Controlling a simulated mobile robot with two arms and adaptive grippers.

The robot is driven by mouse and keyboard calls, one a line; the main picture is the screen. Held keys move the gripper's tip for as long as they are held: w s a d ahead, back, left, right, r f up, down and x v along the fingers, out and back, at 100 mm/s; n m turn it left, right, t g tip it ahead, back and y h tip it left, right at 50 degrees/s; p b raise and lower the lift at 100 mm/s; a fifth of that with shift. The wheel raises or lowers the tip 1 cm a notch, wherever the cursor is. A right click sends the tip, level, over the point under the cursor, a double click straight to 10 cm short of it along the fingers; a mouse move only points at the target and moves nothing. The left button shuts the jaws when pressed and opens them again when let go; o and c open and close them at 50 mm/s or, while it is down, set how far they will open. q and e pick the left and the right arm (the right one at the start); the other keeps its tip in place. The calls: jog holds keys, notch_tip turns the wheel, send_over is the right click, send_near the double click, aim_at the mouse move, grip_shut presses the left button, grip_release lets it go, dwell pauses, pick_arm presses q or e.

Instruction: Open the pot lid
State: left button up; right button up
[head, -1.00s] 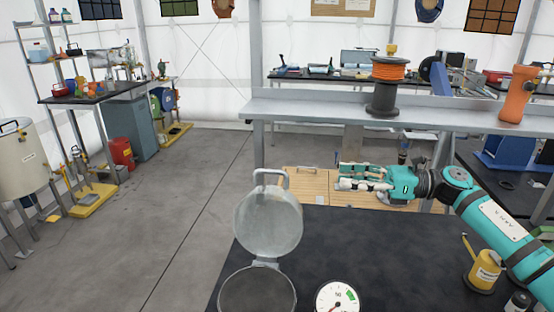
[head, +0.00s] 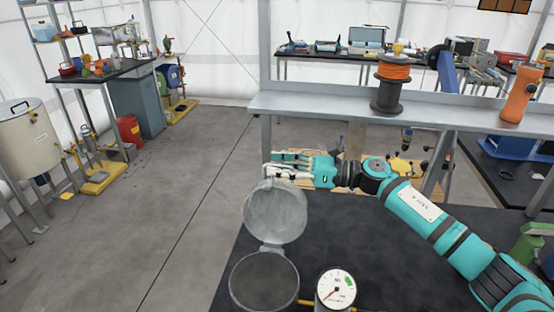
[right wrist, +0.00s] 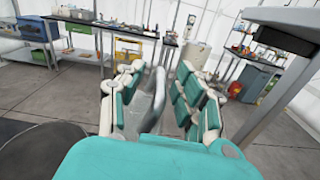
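The metal pot (head: 236,290) stands at the left front of the dark table. Its round lid (head: 275,215) is hinged at the pot's back rim and stands raised, so the pot's mouth is uncovered. My right gripper (head: 278,163) is at the top of the lid, by its handle. In the right wrist view the handle (right wrist: 158,88) rises between the two spread fingers of my right gripper (right wrist: 162,90). The gripper looks open, and no firm grip on the handle shows. My left gripper is not in view.
A round gauge (head: 336,288) stands right of the pot. The dark table (head: 385,260) has free room to the right. Behind it, a raised grey shelf (head: 330,108) bears an orange cable spool (head: 388,85) and an orange bottle-like object (head: 518,93).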

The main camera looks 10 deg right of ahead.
jog(key=shift+w+a, duration=0.15)
jog(key=shift+a, duration=0.15)
grip_shut()
dwell(0.4)
